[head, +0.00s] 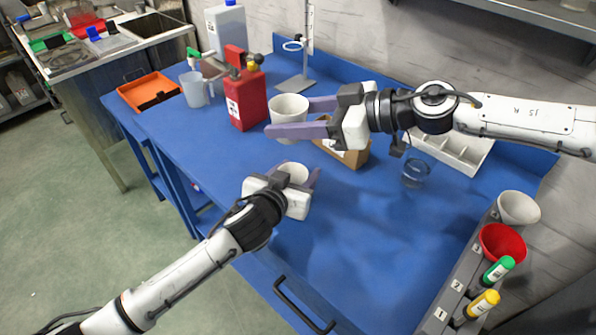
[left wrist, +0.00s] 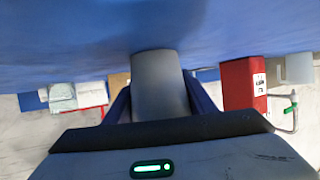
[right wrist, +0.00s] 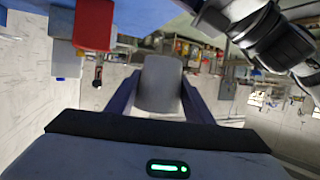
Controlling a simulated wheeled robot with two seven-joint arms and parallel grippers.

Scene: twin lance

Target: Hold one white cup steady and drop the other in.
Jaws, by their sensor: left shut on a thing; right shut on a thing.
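One white cup (head: 289,111) is held in the air by my right gripper (head: 296,118), whose purple fingers are shut on its sides. It also shows between the fingers in the right wrist view (right wrist: 160,85). The other white cup (head: 293,172) is between the fingers of my left gripper (head: 292,180), lower and nearer the front edge of the table. It fills the jaws in the left wrist view (left wrist: 160,85), where its body hangs close to the blue surface. In the head view the right-hand cup is beyond the left-hand cup, apart from it. My left gripper hides much of its cup.
The blue table (head: 340,250) is clear at the front middle. A red canister (head: 245,98), a clear jug (head: 195,88) and an orange tray (head: 148,91) stand at the left. A cardboard box (head: 345,154) and a glass beaker (head: 415,173) are near my right arm. A holder rack (head: 462,275) is at right.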

